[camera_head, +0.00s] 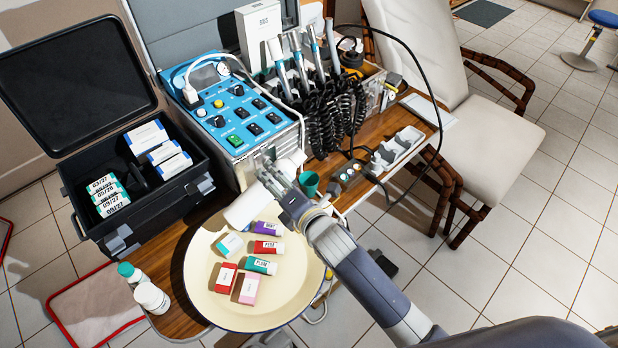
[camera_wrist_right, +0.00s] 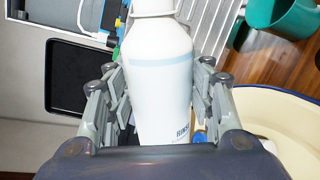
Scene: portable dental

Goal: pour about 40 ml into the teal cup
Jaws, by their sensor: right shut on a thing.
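My right gripper (camera_head: 272,177) is shut on a white bottle (camera_head: 243,208), above the far edge of the cream tray. The bottle looks tilted in the head view. Its white body with a pale blue band fills the middle of the wrist view (camera_wrist_right: 158,75), between the fingers of my right gripper (camera_wrist_right: 160,95). Part of its label reads "RINS". The teal cup (camera_head: 309,182) stands just right of the gripper on the wooden table. It also shows at the upper right of the wrist view (camera_wrist_right: 290,20). I cannot see what it contains.
The round cream tray (camera_head: 205,290) holds several small boxes (camera_head: 268,247). A blue control unit (camera_head: 238,112) with hoses stands behind. An open black case (camera_head: 145,200) is at left. A grey part shows at the bottom edge.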

